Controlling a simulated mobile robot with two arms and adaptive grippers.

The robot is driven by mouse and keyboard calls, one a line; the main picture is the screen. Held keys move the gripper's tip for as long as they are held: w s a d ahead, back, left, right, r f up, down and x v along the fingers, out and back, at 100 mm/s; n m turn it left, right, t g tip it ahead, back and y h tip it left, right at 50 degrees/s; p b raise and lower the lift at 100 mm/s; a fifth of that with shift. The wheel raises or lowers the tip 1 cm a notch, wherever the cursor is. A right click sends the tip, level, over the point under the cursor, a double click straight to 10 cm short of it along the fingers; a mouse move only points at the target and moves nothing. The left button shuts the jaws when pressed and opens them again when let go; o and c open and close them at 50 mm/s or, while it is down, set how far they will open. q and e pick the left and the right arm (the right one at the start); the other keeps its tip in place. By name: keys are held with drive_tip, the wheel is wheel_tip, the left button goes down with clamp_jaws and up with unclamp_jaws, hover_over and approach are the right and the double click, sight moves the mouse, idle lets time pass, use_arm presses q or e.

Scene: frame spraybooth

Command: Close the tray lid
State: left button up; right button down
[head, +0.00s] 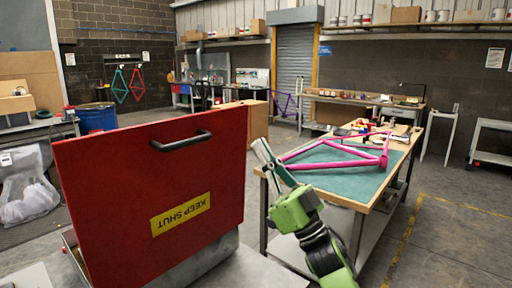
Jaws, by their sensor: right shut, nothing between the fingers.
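The red tray lid (120,185) stands up open, tilted slightly, in the left half of the head view. It has a black bar handle (181,141) near its upper edge and a yellow label (180,214) reading KEEP SHUT upside down. Little of the tray below shows; the lid hides most of it. My right gripper (262,148) is shut and empty, just right of the lid's right edge in the picture, with its grey fingers pointing up and left. I cannot tell whether it touches the lid. My left gripper is not in view.
A workbench with a green mat (336,180) and a pink bicycle frame (335,155) stands behind my right arm. A grey surface (262,270) lies at the lid's lower right. A blue drum (96,118) stands behind the lid. Open floor (450,235) lies at the right.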

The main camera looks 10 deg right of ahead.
sight(233, 121)
drive_tip(key=w+a+r+p, duration=0.1)
drive_tip(key=w, duration=0.1)
drive_tip(key=w+a+r+p, duration=0.1)
drive_tip(key=w+a+r, duration=0.1)
drive_tip(key=w+a+r+p, duration=0.1)
drive_tip(key=w+a+r, duration=0.1)
drive_tip(key=w, duration=0.1)
drive_tip(key=shift+w+a+r, duration=0.1)
drive_tip(key=shift+a+r, duration=0.05)
drive_tip(key=shift+r, duration=0.05)
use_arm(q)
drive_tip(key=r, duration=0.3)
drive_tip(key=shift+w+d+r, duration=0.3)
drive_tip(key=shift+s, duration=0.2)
